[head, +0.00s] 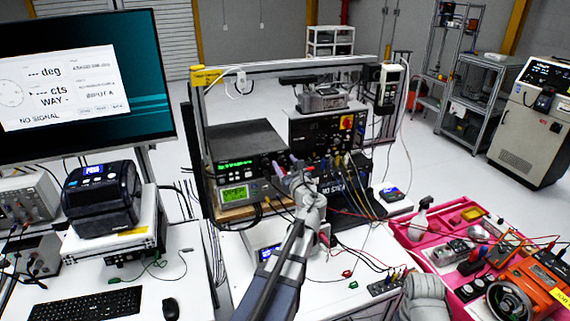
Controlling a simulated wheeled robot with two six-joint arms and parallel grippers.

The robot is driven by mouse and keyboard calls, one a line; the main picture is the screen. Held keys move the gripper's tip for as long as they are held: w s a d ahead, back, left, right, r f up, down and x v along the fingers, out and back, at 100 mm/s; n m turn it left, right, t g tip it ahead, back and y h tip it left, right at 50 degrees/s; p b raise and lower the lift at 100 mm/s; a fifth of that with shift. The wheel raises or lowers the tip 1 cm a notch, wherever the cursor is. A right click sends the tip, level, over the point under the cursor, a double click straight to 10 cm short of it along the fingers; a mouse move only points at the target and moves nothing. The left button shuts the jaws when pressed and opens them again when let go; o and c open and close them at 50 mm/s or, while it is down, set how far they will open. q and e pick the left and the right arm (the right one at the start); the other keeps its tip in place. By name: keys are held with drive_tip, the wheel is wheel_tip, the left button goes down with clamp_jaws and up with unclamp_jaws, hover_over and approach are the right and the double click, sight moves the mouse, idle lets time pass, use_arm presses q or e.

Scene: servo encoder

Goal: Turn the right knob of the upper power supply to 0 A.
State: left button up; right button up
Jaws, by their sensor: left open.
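The upper power supply (236,139) is a dark box with a lit green display, left of centre on the bench rack. Its right front, where the right knob would be, is largely behind my left gripper (294,167); I cannot read the knob's setting. A second instrument (234,194) with a green screen sits just below it. My left gripper is open, its fingers at the right front of the supplies. Whether it touches a knob cannot be told.
A black panel with a red switch (347,122) and hanging cables stands right of the supplies. A monitor (80,75) and a label printer (101,200) are at left. A pink tray (428,270) of tools and leads lies at right.

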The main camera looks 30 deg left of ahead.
use_arm(q)
drive_tip(key=shift+w+a, duration=0.1)
drive_tip(key=shift+a, duration=0.1)
clamp_jaws()
idle(0.5)
